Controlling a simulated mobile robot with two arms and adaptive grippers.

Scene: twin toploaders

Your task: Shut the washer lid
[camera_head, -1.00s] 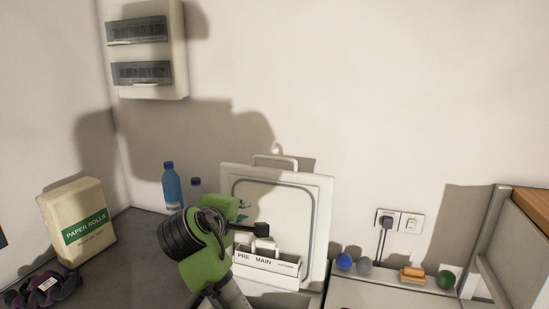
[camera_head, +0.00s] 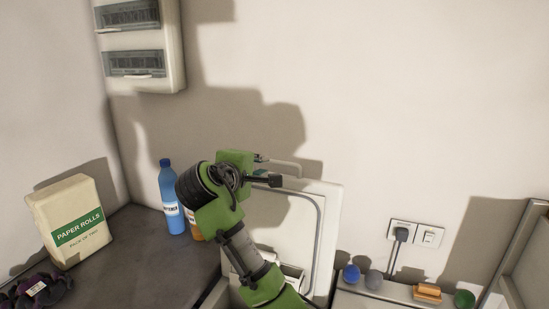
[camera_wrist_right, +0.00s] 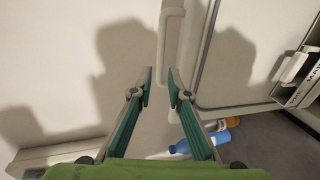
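The white washer lid (camera_head: 328,215) stands open and upright near the back wall, a dark seal line around its inner face. Its bar handle (camera_head: 285,165) is at the top edge. In the right wrist view the lid (camera_wrist_right: 240,75) is on the right and its handle (camera_wrist_right: 166,30) is beyond the fingertips. My right gripper (camera_head: 268,178) is by the lid's upper left, close to the handle; contact cannot be told. In the wrist view its fingers (camera_wrist_right: 160,82) are apart with nothing between them. My arm hides part of the lid and washer. My left gripper is out of view.
A blue bottle (camera_head: 171,200) and an orange one (camera_head: 195,232) stand left of the lid. A paper rolls pack (camera_head: 75,222) is on the dark counter. Several balls, such as the blue one (camera_head: 351,274), and a brush (camera_head: 427,293) lie right of the lid.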

